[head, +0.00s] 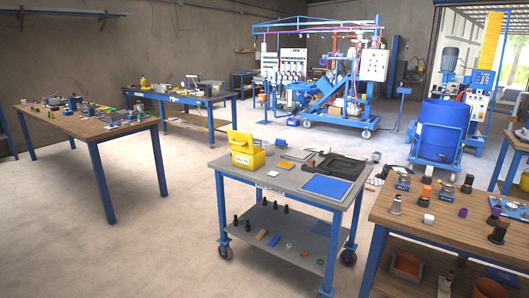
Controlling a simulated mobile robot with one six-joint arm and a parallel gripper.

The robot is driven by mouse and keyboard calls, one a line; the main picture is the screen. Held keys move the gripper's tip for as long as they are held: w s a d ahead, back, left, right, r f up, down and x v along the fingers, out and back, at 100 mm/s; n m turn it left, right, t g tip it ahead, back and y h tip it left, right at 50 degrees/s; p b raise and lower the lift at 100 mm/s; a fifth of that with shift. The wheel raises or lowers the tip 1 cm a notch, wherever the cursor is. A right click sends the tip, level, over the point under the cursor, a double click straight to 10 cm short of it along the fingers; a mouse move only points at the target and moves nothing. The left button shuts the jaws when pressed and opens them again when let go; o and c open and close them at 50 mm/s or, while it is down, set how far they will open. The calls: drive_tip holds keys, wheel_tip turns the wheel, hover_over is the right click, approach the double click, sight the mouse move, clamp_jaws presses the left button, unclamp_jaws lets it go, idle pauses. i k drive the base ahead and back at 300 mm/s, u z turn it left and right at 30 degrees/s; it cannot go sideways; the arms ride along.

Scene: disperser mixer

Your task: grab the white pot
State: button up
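A small white pot-like object (428,219) stands on the near right wooden table (398,232). It is low and short, and too small in the picture to tell its details. A grey and white bottle-like item (396,204) stands to its left, apart from it. My gripper does not show in the head view.
Several small dark and coloured containers share that table, among them an orange-topped one (427,193) and a black one (498,231). A grey wheeled cart (262,180) with a yellow box (246,152) stands left of it. A blue drum (442,130) stands behind. Open floor lies at the left front.

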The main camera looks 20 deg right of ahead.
sight(268, 148)
drive_tip(key=z, duration=0.05)
drive_tip(key=i, duration=1)
drive_tip(key=u, duration=0.05)
